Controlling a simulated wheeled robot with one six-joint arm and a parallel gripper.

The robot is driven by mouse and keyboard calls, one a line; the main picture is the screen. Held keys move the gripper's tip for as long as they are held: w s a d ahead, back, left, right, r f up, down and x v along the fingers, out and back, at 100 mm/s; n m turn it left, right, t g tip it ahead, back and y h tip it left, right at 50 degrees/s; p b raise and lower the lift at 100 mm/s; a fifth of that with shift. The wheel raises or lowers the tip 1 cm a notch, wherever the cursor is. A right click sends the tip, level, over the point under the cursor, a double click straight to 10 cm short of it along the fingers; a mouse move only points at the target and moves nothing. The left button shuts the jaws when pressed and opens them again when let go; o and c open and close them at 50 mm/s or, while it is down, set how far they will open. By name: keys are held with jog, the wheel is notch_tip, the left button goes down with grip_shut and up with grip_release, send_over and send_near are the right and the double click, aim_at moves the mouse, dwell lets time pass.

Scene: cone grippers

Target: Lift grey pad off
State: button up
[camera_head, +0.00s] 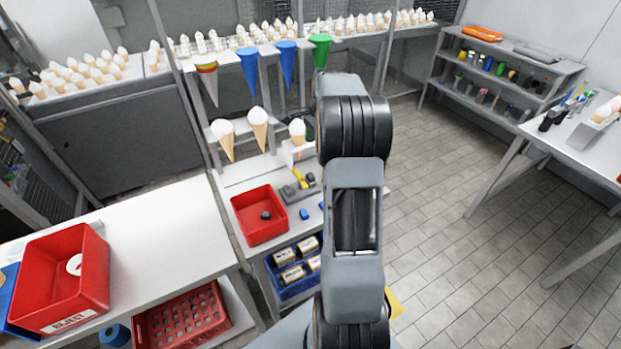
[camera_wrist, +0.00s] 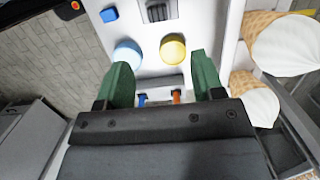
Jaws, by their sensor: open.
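In the wrist view my gripper (camera_wrist: 160,62) has two green fingers, wide apart with nothing between their tips. It points at a white bench top (camera_wrist: 210,20). A dark grey ribbed block (camera_wrist: 157,10) lies past the fingertips at the top edge, partly cut off; I cannot tell whether it is the grey pad. A blue block (camera_wrist: 108,15), a pale blue round piece (camera_wrist: 128,53) and a yellow round piece (camera_wrist: 172,48) lie near it. Small blue (camera_wrist: 142,99) and orange (camera_wrist: 176,97) parts show between the finger bases.
Ice cream cones (camera_wrist: 285,45) stand close on the right in the wrist view. In the head view a red bin (camera_head: 246,233) and a grey fixture (camera_head: 294,193) with yellow parts sit on the bench. Coloured cone holders (camera_head: 248,70) hang above.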

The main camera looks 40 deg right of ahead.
send_over(311, 175)
jog(key=d, duration=0.1)
notch_tip(311, 175, down, 7)
jog(key=shift+r+p, duration=0.1)
jog(key=shift+p, duration=0.2)
jog(key=shift+a+f+p, duration=0.2)
jog(key=shift+f+p, duration=0.05)
jog(key=shift+f, duration=0.65)
jog(key=shift+a+f+p, duration=0.15)
jog(key=shift+f+p, duration=0.15)
jog(key=shift+f, duration=0.6)
jog(key=shift+a+f+p, duration=0.2)
jog(key=shift+f+p, duration=0.05)
jog(key=shift+f, duration=0.65)
jog(key=c, duration=1)
jog(key=shift+r, duration=0.1)
